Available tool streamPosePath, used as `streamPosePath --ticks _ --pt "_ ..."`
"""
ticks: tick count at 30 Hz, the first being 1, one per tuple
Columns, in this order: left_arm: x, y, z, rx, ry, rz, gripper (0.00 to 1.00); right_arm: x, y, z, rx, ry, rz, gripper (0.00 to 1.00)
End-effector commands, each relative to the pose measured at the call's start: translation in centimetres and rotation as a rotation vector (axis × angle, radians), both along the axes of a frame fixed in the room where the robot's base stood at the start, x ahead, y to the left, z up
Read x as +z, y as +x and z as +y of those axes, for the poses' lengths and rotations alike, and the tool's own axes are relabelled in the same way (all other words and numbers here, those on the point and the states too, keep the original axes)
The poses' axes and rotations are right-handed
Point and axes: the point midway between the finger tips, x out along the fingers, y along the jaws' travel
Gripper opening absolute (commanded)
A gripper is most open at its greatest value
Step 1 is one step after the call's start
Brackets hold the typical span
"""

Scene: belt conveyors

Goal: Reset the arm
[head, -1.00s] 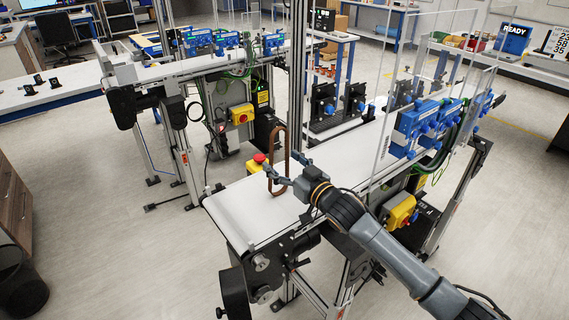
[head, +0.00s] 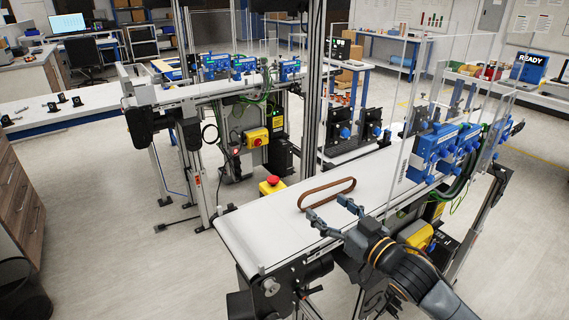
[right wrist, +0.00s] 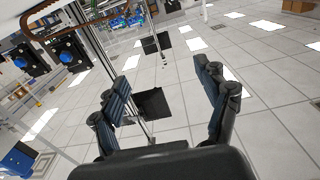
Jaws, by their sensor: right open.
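A brown elongated loop (head: 330,191) lies on the white belt of the near conveyor (head: 272,222), a little left of its middle, with its long side running across the picture. My right gripper (head: 328,210) is just in front of and below the loop in the head view, near the conveyor's front edge. Its fingers are spread apart and hold nothing. In the right wrist view the open fingers (right wrist: 160,72) show only floor between them. My left gripper is not in view.
A red emergency button on a yellow box (head: 271,184) stands at the conveyor's far side. Blue devices (head: 436,145) and clear panels line its right part. A second conveyor (head: 205,88) is farther back. Open floor (head: 110,250) lies to the left.

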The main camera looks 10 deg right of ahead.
Motion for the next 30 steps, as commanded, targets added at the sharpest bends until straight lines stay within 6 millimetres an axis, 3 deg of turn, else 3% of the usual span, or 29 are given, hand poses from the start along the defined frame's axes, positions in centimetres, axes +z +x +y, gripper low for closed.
streamPosePath --ticks 4,7,12,15,21,28,30 --pt "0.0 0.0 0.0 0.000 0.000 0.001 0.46 -2.2 -0.9 0.4 -0.024 -0.017 0.064 0.75" --pt "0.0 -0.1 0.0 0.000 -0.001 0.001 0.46 -6.6 -3.1 1.2 -0.071 -0.055 0.200 0.75" --pt "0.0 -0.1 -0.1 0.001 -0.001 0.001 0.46 -15.4 -10.9 2.0 -0.159 -0.171 0.549 0.75" --pt "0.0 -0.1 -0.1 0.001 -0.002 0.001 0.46 -18.6 -15.4 2.1 -0.182 -0.226 0.720 0.75" --pt "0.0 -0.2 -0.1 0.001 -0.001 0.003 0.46 -21.9 -22.8 2.3 -0.193 -0.295 0.973 0.75" --pt "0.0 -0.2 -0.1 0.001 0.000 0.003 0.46 -23.5 -30.3 2.6 -0.180 -0.342 1.217 0.75" --pt "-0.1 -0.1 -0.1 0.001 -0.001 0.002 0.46 -25.4 -29.9 2.5 -0.178 -0.352 1.229 0.75"
